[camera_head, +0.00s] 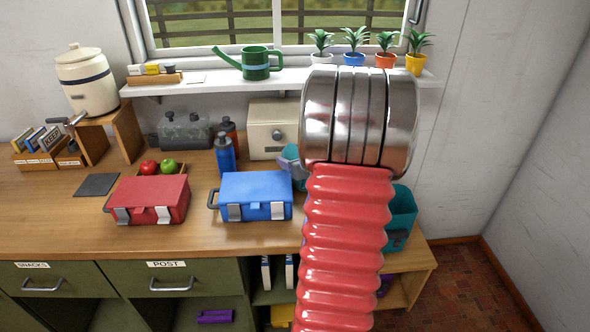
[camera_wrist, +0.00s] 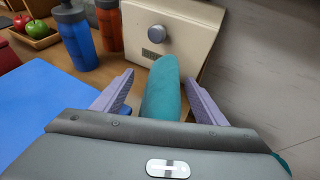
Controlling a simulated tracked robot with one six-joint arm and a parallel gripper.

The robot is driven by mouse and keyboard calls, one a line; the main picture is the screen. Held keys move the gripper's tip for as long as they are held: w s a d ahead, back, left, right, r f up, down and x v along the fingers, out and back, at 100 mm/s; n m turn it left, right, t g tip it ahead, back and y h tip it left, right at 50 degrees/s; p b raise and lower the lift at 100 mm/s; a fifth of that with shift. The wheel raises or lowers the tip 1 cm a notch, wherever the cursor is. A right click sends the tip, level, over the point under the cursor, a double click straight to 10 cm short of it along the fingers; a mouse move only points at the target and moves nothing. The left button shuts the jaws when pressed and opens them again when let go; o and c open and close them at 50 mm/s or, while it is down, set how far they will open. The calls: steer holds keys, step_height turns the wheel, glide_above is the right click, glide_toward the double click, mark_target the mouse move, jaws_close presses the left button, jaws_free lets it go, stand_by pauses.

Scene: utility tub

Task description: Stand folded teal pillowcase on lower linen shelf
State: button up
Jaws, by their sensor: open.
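A teal, rounded, cloth-like thing (camera_wrist: 163,88), which looks like the folded pillowcase, stands up between the fingers of my gripper (camera_wrist: 160,97) in the wrist view. The fingers are spread, with a gap visible on the left side; contact on the right I cannot tell. Its lower part is hidden by my gripper's body. In the head view my red and silver arm hides most of this area; a small teal patch (camera_head: 291,158) shows just left of it, right of the blue box. An open lower shelf (camera_head: 415,278) shows at the counter's right end.
A blue box (camera_head: 255,193), blue bottle (camera_head: 225,153) and beige box with a knob (camera_head: 268,130) crowd the left and back. A red box (camera_head: 155,198) is farther left. Plants line the sill.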

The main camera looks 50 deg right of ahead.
steer(key=shift+c, duration=0.6)
steer(key=shift+r, duration=0.1)
jaws_close()
steer(key=shift+r, duration=0.15)
step_height(320, 180, up, 18)
stand_by(0.8)
steer(key=shift+s+a+f, duration=0.1)
steer(key=shift+f, duration=0.1)
stand_by(0.7)
